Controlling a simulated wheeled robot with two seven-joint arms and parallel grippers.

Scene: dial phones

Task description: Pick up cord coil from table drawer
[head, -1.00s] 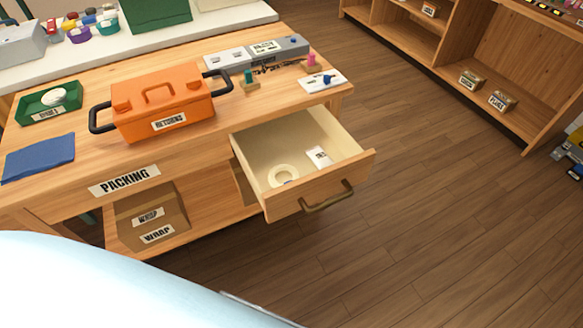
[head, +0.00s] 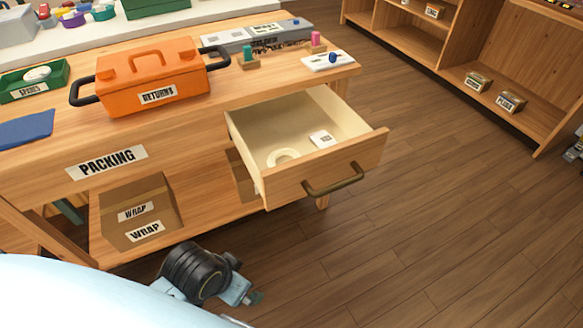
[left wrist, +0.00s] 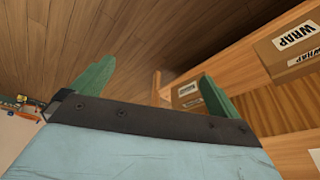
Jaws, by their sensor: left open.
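The cord coil, a pale cream ring (head: 272,160), lies flat in the open table drawer (head: 335,168) in the head view, toward the drawer's front left. A small white labelled item (head: 321,139) lies to its right in the drawer, apart from it. My left gripper shows its two green fingers (left wrist: 156,72) spread wide and empty in the left wrist view. In the head view my left arm's dark wrist is low in front of the table, below and left of the drawer, with little of the gripper showing. The coil is not seen in the left wrist view. My right gripper is in neither view.
An orange toolbox (head: 155,78) stands on the packing table (head: 195,120). A WRAP carton (head: 140,210) sits on the lower shelf, near my left arm; it also shows in the left wrist view (left wrist: 285,45). The floor (head: 440,210) right of the drawer is clear.

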